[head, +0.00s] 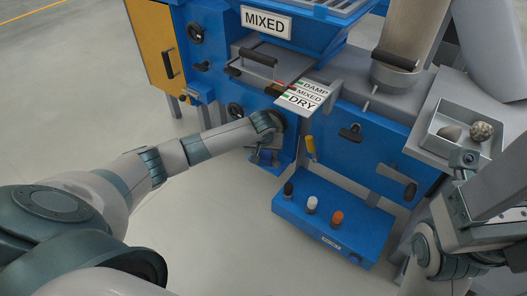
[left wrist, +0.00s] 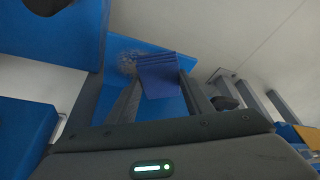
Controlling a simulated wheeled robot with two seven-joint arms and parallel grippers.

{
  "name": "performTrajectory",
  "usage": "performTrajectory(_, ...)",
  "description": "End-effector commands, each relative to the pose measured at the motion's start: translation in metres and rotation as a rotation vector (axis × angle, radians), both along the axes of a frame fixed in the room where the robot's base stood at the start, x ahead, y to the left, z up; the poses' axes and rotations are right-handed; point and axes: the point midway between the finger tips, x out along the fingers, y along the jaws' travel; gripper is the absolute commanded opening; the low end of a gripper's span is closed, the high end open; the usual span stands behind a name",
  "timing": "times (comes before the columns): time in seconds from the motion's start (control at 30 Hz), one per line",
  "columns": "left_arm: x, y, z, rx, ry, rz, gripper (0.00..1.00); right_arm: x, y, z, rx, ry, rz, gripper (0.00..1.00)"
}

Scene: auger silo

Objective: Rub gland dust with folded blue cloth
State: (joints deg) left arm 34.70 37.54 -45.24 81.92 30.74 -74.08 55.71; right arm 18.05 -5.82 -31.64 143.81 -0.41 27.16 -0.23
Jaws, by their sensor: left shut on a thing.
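The folded blue cloth (left wrist: 158,75) is between the two fingers of my left gripper (left wrist: 162,95) in the left wrist view, and the gripper is shut on it. Grey speckled dust (left wrist: 127,62) lies on a blue surface (left wrist: 118,45) just left of the cloth. The cloth appears at the edge of the dust; I cannot tell whether it touches the surface. In the head view my left gripper (head: 265,157) points down low beside the blue machine, small and partly hidden by its wrist. My right arm shows at the right edge, but its jaws do not show.
A blue box (head: 333,222) with black, white and orange knobs stands low in front. A yellow-handled tool (head: 310,147) hangs on the machine. A grey tray (head: 460,128) with two lumps sits at right. Label plates (head: 303,92) stick out above my left wrist. Open floor lies at left.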

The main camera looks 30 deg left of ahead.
Motion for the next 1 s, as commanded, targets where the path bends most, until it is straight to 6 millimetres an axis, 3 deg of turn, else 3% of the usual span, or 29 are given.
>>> performTrajectory(0.27,-0.001,-0.005,0.001,-0.001,0.001,0.0,0.24,0.0,0.0,0.006,0.0,0.0,0.0,0.81)
performTrajectory(0.7,-0.003,-0.034,-0.001,-0.002,0.001,0.0,0.24,0.0,0.0,0.033,0.0,0.0,0.0,0.81)
performTrajectory(1.0,-0.003,-0.037,-0.004,0.0,0.001,-0.001,0.24,0.0,0.0,0.033,0.0,0.0,0.0,0.81)
